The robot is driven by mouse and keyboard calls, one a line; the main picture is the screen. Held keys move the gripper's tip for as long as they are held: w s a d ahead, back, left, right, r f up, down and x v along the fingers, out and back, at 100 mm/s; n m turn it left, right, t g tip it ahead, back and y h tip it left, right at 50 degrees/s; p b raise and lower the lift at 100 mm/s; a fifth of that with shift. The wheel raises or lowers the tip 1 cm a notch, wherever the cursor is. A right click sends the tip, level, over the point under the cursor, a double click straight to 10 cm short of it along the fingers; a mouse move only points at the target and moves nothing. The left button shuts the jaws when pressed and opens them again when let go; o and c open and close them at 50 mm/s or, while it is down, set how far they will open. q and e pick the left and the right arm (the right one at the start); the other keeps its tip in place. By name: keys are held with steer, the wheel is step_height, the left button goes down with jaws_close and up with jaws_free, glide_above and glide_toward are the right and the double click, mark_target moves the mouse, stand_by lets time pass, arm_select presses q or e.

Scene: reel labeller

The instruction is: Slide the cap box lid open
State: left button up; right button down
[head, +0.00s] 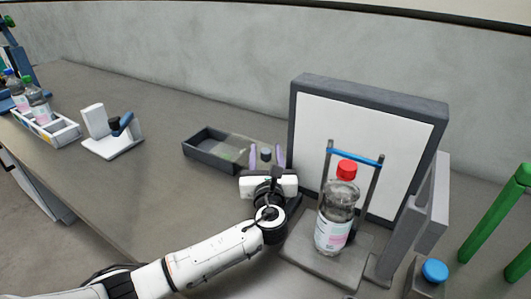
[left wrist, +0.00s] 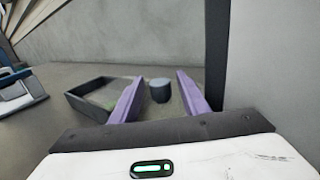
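The cap box (head: 205,157) is a dark grey open-topped tray on the table in the middle of the head view. A clear, see-through lid (head: 243,147) shows at its right part and reaches past the box's right end; the left part looks uncovered. A small grey-blue knob (head: 266,152) stands at the right end of the lid. My left gripper (head: 266,156) is open, with its purple fingers on either side of the knob. In the left wrist view the box (left wrist: 88,100) is at left and the knob (left wrist: 160,90) sits between the fingers, with gaps. My right gripper is out of view.
A red-capped bottle (head: 338,215) stands on a grey stand before a white framed panel (head: 340,125), right of my left gripper. A blue cap (head: 435,270) and green posts (head: 490,215) are at far right. A white holder (head: 112,145) and bottle rack (head: 55,135) are left.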

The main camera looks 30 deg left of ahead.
arm_select(q)
steer(key=v, duration=1)
steer(key=shift+s, duration=0.2)
